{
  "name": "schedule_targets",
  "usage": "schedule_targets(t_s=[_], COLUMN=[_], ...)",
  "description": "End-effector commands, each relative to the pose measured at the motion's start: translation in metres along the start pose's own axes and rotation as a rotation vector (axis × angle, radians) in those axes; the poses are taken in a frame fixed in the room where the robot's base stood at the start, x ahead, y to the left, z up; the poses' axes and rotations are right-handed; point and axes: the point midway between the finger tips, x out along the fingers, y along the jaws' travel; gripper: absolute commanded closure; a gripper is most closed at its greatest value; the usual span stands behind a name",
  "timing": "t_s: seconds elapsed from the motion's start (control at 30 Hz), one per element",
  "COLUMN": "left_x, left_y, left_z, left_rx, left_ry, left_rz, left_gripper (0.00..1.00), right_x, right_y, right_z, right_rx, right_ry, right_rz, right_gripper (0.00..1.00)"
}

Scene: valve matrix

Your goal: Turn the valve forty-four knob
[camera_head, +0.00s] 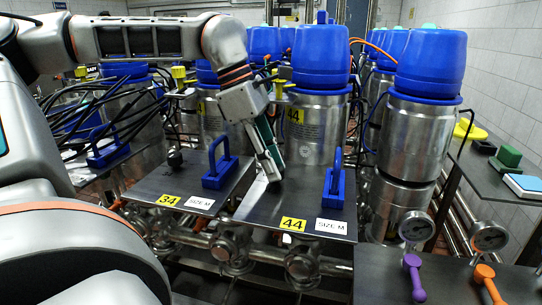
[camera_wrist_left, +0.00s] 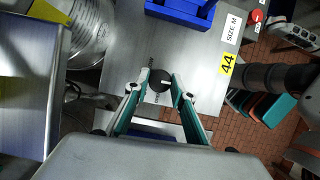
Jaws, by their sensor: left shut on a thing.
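The valve forty-four panel is a grey metal plate (camera_head: 290,198) with a yellow 44 label (camera_head: 293,225) on its front edge; the label also shows in the left wrist view (camera_wrist_left: 227,65). Its knob (camera_wrist_left: 160,80) is small, round and black with a light pointer mark. My left gripper (camera_head: 272,168) reaches down to the left part of this plate. In the left wrist view its fingertips (camera_wrist_left: 160,84) are on both sides of the knob, shut on it. In the head view the fingers hide the knob. My right gripper is in neither view.
A blue handle (camera_head: 335,185) stands on the same plate, right of my gripper. The neighbouring plate 34 has another blue handle (camera_head: 219,165) and a black knob (camera_head: 175,158). Blue-topped steel valve bodies (camera_head: 321,50) rise close behind. Gauges (camera_head: 416,227) and coloured levers are at lower right.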

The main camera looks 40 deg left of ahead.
Motion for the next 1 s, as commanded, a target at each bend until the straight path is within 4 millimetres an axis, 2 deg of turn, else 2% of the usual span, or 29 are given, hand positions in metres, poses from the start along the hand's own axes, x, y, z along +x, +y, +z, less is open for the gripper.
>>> schedule_targets(t_s=[0.23, 0.63, 0.67, 0.7, 1.0], left_x=[-0.0014, -0.0011, -0.0011, -0.0010, -0.0005], left_y=[0.0012, 0.0012, 0.0012, 0.0011, 0.0006], left_z=[0.0009, 0.0009, 0.0009, 0.0009, 0.0004], left_rx=[0.043, 0.047, 0.047, 0.047, 0.046], left_ry=[-0.002, -0.002, -0.002, -0.001, 0.000], left_rz=[-0.013, -0.014, -0.014, -0.014, -0.017], left_gripper=[0.97, 0.97, 0.68, 0.59, 0.59], right_x=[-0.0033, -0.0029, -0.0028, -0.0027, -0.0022], right_y=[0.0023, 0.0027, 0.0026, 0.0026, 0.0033], right_z=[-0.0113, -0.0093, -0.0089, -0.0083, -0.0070], right_rx=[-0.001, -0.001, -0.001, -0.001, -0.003], right_ry=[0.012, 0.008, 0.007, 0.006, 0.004], right_rz=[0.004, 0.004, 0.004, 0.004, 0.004], right_gripper=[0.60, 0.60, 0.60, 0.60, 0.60])
